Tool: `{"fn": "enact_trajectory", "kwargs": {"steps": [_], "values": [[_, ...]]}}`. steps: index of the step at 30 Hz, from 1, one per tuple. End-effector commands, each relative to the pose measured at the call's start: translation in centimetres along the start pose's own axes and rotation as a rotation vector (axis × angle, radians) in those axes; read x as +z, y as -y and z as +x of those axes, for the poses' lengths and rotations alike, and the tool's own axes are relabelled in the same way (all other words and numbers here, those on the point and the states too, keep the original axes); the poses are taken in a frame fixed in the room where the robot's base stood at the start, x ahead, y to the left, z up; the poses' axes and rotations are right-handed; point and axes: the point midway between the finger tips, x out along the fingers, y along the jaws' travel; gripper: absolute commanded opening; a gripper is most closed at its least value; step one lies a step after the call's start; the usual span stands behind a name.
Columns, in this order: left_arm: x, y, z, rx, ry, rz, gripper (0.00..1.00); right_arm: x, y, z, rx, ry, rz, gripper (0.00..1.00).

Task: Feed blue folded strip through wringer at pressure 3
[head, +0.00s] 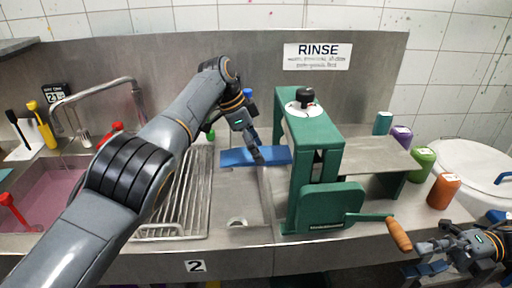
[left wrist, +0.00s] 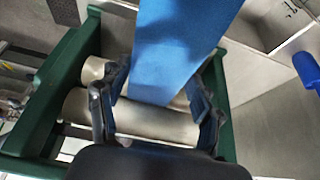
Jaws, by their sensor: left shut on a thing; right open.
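The green wringer (head: 325,208) stands on the steel counter, with a black knob (head: 305,96) over a white dial on top; the dial's setting is too small to read. Its wooden-handled crank (head: 398,234) points to the right. My left gripper (head: 258,155) is shut on the blue folded strip (head: 236,158) at the wringer's left side. In the left wrist view the strip (left wrist: 180,45) runs between the fingers, over the pale rollers (left wrist: 130,115); whether its end is between them is hidden. My right gripper (head: 424,250) is open and empty, just right of the crank handle.
A sink with pink liquid (head: 60,190) and a drain rack (head: 185,195) lie at the left. Several coloured bottles, including an orange one (head: 443,191), stand right of the wringer, near a white lidded tub (head: 470,165). A RINSE sign (head: 317,56) is on the backsplash.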

Motion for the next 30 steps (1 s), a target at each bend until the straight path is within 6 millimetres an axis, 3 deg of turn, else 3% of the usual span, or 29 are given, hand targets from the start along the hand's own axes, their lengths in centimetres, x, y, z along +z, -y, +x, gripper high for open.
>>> {"fn": "enact_trajectory", "kwargs": {"steps": [30], "values": [[2.0,-0.1,-0.6,0.005,-0.002,0.004,0.04,0.0,4.8,0.2,0.0,0.0,0.0,0.66]]}}
